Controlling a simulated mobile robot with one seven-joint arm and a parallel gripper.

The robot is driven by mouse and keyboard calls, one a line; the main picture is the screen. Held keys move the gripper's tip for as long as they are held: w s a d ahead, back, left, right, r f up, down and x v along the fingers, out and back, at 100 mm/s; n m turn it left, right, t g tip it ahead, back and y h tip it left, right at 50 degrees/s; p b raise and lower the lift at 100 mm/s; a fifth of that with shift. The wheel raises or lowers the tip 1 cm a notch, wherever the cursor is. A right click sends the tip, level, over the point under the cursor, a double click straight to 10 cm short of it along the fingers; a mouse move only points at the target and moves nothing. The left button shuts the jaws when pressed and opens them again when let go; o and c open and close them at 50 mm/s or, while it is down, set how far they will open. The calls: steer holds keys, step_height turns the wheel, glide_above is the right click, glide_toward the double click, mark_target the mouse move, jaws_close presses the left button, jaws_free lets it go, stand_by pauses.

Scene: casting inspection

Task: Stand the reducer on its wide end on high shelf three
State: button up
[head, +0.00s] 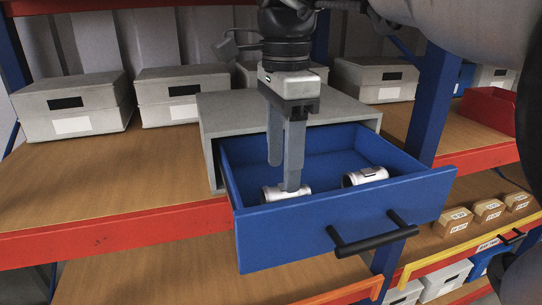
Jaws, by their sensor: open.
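Two pale metal fittings lie on their sides in an open blue drawer (395,205). One fitting (272,193) is at the left near the drawer's front wall, and the other fitting (356,179) is at the right. Both are partly hidden by the front wall, and I cannot tell which is the reducer. My gripper (284,177) points down into the drawer, open, with two grey fingers. The nearer fingertip overlaps the left fitting in the picture; whether it touches is unclear. I cannot make out which shelf is high shelf three.
The drawer slides out of a grey cabinet (212,112) on a wooden shelf (120,175) with a red front edge (120,230). Lidded grey boxes (75,105) stand behind. A blue post (432,105) rises at the right. Small labelled blocks (488,210) sit lower right. The shelf's left front is clear.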

mark_target(286, 196)
step_height(286, 196, down, 5)
steer(key=shift+s+r+b, duration=0.1)
steer(key=shift+b, duration=0.2)
steer(key=c, duration=1.4)
